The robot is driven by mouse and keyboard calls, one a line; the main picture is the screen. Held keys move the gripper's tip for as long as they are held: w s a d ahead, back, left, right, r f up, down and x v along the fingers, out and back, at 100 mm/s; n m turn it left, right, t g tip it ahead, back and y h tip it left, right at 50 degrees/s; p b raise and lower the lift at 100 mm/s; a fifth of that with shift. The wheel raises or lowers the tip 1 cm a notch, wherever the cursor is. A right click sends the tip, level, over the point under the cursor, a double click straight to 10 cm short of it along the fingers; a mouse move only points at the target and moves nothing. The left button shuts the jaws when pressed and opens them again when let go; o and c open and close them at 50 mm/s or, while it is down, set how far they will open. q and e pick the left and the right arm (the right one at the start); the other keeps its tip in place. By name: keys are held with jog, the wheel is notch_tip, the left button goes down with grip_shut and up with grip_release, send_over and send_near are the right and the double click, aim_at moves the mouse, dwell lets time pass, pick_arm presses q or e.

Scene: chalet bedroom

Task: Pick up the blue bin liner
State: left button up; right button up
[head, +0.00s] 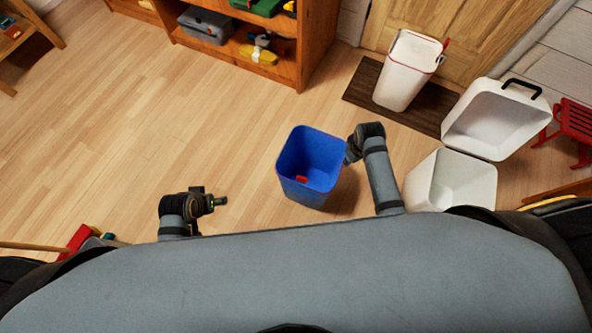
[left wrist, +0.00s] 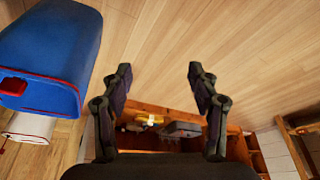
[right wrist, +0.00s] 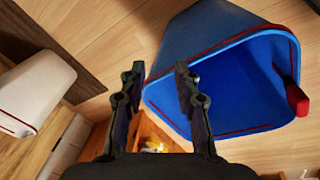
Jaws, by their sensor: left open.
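The blue bin liner (head: 291,180) is an open blue bucket with a red-trimmed rim and a red tab. It appears upright on the floor in front of me, though its base contact is unclear. It also shows in the left wrist view (left wrist: 60,45) and the right wrist view (right wrist: 205,45). My right gripper (head: 352,150) (right wrist: 158,72) is at the liner's right side. Its fingers are apart; the rim edge appears between them, with no clear contact. My left gripper (head: 222,200) (left wrist: 160,72) is open and empty, left of the liner and apart from it.
A white bin (head: 402,75) with red trim stands on a dark mat (head: 362,85) by the door. A white bin body (head: 425,185) and a white piece with a black handle (head: 490,120) are at right. Wooden shelves (head: 300,50) stand behind.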

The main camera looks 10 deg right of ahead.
aim_at(323, 134)
jog(key=w+a+n+b, duration=0.1)
jog(key=w+a+n, duration=0.1)
jog(key=w, duration=0.2)
jog(key=w+a+n+g+b, duration=0.1)
jog(key=w+a+n, duration=0.1)
jog(key=w, duration=0.3)
jog(key=w+a+r+n+b, duration=0.1)
jog(key=w+a+n+b, duration=0.1)
jog(key=w+a+n, duration=0.1)
jog(key=shift+w+a+g+y, duration=0.3)
jog(key=shift+w+a, duration=0.05)
jog(key=shift+w, duration=0.3)
notch_tip(323, 134, down, 3)
jog(key=shift+r+b, duration=0.1)
jog(key=shift+b, duration=0.8)
notch_tip(323, 134, down, 2)
jog(key=shift+f+b, duration=0.15)
jog(key=shift+b, duration=0.4)
pick_arm(q)
jog(key=w+d+r+t, duration=0.1)
jog(key=w+r+t, duration=0.9)
jog(key=w+r, duration=0.2)
jog(key=shift+w+d+r+t+h, duration=0.3)
jog(key=shift+w+t+h, duration=0.1)
jog(key=shift+w, duration=0.4)
